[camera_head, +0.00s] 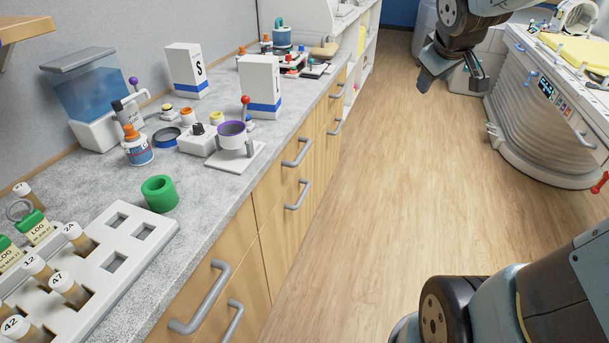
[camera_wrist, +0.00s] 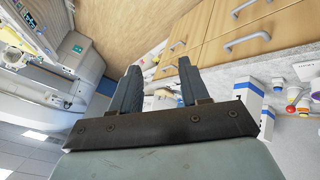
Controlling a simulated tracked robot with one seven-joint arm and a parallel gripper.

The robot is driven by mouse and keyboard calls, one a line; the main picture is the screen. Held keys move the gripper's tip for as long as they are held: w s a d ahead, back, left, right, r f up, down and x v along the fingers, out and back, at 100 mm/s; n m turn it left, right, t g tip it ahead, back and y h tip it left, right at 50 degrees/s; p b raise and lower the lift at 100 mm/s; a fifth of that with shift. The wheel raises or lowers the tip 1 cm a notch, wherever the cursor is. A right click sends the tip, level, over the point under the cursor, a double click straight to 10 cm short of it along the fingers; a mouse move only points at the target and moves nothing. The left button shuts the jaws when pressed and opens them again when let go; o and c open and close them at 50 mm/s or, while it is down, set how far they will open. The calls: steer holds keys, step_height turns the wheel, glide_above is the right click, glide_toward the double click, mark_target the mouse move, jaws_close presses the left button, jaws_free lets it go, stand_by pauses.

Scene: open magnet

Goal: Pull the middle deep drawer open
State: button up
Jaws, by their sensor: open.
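The wooden drawer fronts (camera_head: 283,175) run along the counter's side, with grey bar handles one above another in columns. In the middle column, an upper handle (camera_head: 297,152) sits above a lower handle (camera_head: 299,195) on the deeper front below. These fronts look shut and flush. Which one is the middle deep drawer is not certain. The wrist view also shows drawer fronts (camera_wrist: 220,25) and a grey handle (camera_wrist: 246,44), turned sideways. My gripper (camera_head: 452,78) hangs over the floor to the right, apart from every handle. Its fingers (camera_wrist: 158,85) are spread and empty.
The counter (camera_head: 205,190) holds a white rack (camera_head: 125,255) with vials, a green ring (camera_head: 160,193), bottles and boxes. A nearer handle (camera_head: 203,298) projects at the bottom. Wood floor (camera_head: 400,170) is clear beside the drawers. A white machine (camera_head: 545,110) stands at the right.

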mark_target(303, 196)
steer(key=w+f+n+t+y, duration=0.1)
steer(key=w+f+n, duration=0.25)
steer(key=w, duration=0.55)
steer(key=w+f+n+t, duration=0.1)
steer(key=w+f+n, duration=0.25)
steer(key=w, duration=0.45)
steer(key=w+a+f+n+y, duration=0.2)
steer(key=w+f+n, duration=0.2)
steer(key=w+f, duration=0.3)
steer(key=w+a+f+n+y, duration=0.2)
steer(key=w+f+n, duration=0.25)
steer(key=f, duration=0.55)
steer(key=w+a+f+n+g+y, duration=0.1)
steer(key=a+f+n+y, duration=0.2)
steer(key=f, duration=0.5)
steer(key=w+a+f+n+y, duration=0.1)
steer(key=a+f+n+y, duration=0.15)
steer(key=f, duration=0.65)
steer(key=s+a+f+n+g+y, duration=0.25)
steer(key=s+f, duration=0.25)
steer(key=f, duration=0.4)
steer(key=s+a+f+n+g+y, duration=0.1)
steer(key=s+a+f+n+y, duration=0.25)
steer(key=f, duration=0.45)
steer(key=shift+m, duration=0.4)
steer(key=x, duration=1.3)
steer(key=shift+s+a+r, duration=0.1)
steer(key=shift+s+a, duration=0.1)
steer(key=shift+s, duration=0.05)
jaws_close()
